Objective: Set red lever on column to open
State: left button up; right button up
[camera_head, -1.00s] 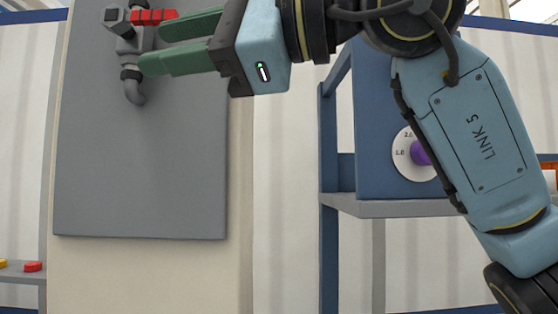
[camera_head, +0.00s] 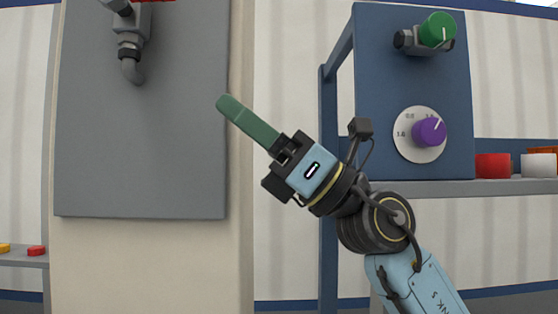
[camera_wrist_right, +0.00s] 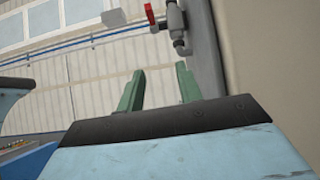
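The red lever (camera_head: 158,1) is cut off by the top edge of the head view, on a grey valve (camera_head: 130,30) mounted on the column's grey panel (camera_head: 140,150). What shows of it points right from the valve. The red lever (camera_wrist_right: 150,13) and the grey valve (camera_wrist_right: 177,22) also show in the right wrist view, beyond the fingers. My right gripper (camera_head: 232,107) is below and to the right of the valve in the head view, apart from it. Its two green fingers (camera_wrist_right: 160,85) stand apart with nothing between them. My left gripper is not in view.
A blue unit (camera_head: 375,70) at the right carries a green knob (camera_head: 437,30) and a purple dial (camera_head: 429,132). A red cylinder (camera_head: 492,166) and a white one (camera_head: 538,165) stand on the shelf beside it. A small red piece (camera_head: 36,251) lies on a ledge at the left.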

jog(key=w+d+f+m+t, duration=0.4)
jog(key=m+t, duration=0.4)
jog(key=m, duration=0.1)
jog(key=shift+w+d+f+m+y, duration=0.2)
jog(key=shift+w+m+y, duration=0.1)
jog(key=shift+w, duration=0.1)
